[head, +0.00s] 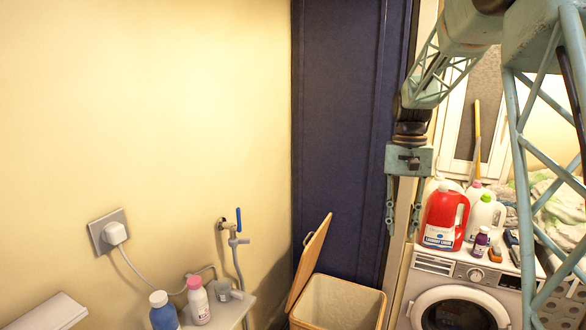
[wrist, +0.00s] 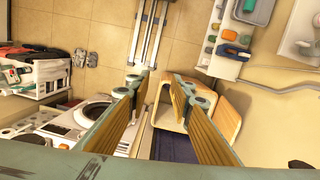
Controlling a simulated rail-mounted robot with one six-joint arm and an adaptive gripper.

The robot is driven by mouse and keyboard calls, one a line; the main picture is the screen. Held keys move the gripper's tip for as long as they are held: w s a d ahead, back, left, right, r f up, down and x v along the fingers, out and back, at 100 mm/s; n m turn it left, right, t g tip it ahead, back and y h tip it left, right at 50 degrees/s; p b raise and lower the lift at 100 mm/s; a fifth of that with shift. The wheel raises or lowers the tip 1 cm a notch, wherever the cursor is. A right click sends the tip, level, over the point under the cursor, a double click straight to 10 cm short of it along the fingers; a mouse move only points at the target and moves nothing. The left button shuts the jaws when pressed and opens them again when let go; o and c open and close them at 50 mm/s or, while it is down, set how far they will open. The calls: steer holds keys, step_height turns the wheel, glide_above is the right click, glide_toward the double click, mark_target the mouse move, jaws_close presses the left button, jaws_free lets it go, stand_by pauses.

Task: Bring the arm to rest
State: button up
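My arm comes down from the top right of the head view, with its pale green lattice links in front of the laundry corner. My gripper (head: 403,215) hangs below it, fingers pointing down, in front of the dark blue panel and its right edge. In the wrist view, the two fingers of my gripper (wrist: 161,82) stand well apart with nothing between them. The gripper is open, empty and in the air. It appears apart from the washing machine (head: 455,300) and the wooden hamper (head: 371,294), which both show below it.
On the washer stand a red detergent jug (head: 441,217), white bottles and small items. The hamper's lid (head: 309,262) is raised. At lower left, blue (head: 162,313) and white (head: 198,302) bottles stand on a ledge near a tap (head: 237,228). A metal ladder-like frame (wrist: 151,35) shows in the wrist view.

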steer(key=shift+s+r, duration=0.1)
steer(key=s+a+r+n+t+b, duration=0.1)
steer(key=s+a+r+b, duration=0.25)
steer(key=s, duration=0.85)
steer(key=s+a+r+n+t+b, duration=0.1)
steer(key=s+a+r+t+b, duration=0.3)
steer(key=s, duration=0.7)
steer(key=s+a+f+n+b, duration=0.1)
steer(key=s+f, duration=0.2)
steer(key=s, duration=0.9)
steer(key=s+a+f+n+b, duration=0.1)
steer(key=s+f+b, duration=0.1)
steer(key=s, duration=1)
steer(key=shift+a+f, duration=0.25)
steer(key=shift+f, duration=0.2)
steer(key=shift+d, duration=0.1)
